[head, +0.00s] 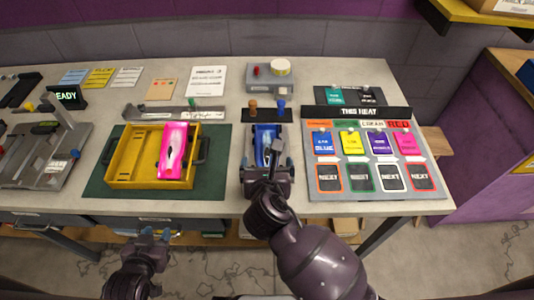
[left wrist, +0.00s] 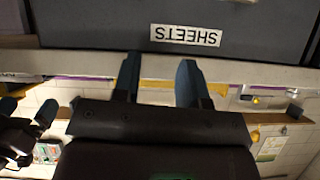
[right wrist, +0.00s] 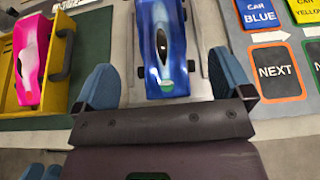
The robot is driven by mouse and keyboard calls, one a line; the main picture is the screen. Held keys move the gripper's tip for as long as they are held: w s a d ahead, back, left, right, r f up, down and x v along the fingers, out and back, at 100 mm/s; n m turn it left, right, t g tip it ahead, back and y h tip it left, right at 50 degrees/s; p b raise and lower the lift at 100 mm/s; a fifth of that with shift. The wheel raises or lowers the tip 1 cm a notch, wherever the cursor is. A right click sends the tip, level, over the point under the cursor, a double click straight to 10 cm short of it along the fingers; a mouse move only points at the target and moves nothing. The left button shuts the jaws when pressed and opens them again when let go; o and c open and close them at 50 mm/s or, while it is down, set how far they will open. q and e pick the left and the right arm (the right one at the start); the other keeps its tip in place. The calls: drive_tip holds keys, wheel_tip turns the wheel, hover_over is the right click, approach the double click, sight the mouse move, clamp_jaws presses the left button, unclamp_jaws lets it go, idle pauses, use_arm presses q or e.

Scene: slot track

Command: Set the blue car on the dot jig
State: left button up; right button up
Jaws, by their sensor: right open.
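The blue car (head: 262,140) lies lengthwise on a grey plate at the table's middle, just left of the card board. It also shows in the right wrist view (right wrist: 162,45), its near end close to the fingers. My right gripper (head: 267,172) is over the car's near end, fingers apart, one to each side and not closed on it. Its wrist partly hides the car in the head view. My left gripper (head: 154,234) is open and empty in front of the table, below its edge. I cannot tell which fixture is the dot jig.
A yellow tray (head: 122,163) holding a pink car (head: 173,150) sits on a green mat left of the blue car. A grey fixture (head: 35,172) is at far left. Pegs (head: 253,106) stand behind the blue car.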

drive_tip(key=v, duration=0.5)
drive_tip(key=shift+s+r, duration=0.1)
idle(0.4)
drive_tip(key=d+m+g, duration=0.1)
drive_tip(key=d+m, duration=0.1)
drive_tip(key=m, duration=0.1)
drive_tip(key=d+f+m+g+h, duration=0.1)
drive_tip(key=d+m, duration=0.1)
drive_tip(key=d, duration=0.1)
drive_tip(key=s+d+f+m, duration=0.1)
drive_tip(key=d+m, duration=0.1)
drive_tip(key=m, duration=0.1)
drive_tip(key=shift+d+f+m+g+h, duration=0.1)
drive_tip(key=shift+d+m+g+h, duration=0.1)
drive_tip(key=shift+m+g+h, duration=0.15)
drive_tip(key=s+d+f+m+g, duration=0.1)
drive_tip(key=s+d+m+g, duration=0.3)
drive_tip(key=s+d+m, duration=0.55)
drive_tip(key=s+d+f+m+g, duration=0.1)
drive_tip(key=s+d+m+g, duration=0.3)
drive_tip(key=d+m, duration=1.05)
drive_tip(key=w+a+f+m+t, duration=0.1)
drive_tip(key=w+a+f+t, duration=0.1)
drive_tip(key=w+f+t, duration=0.1)
drive_tip(key=w+a+f+m+t+y, duration=0.1)
drive_tip(key=w+f+t, duration=0.1)
drive_tip(key=f+t, duration=0.4)
drive_tip(key=shift+w+a+f, duration=0.35)
drive_tip(key=shift+w+f, duration=0.05)
drive_tip(key=shift+f, duration=0.05)
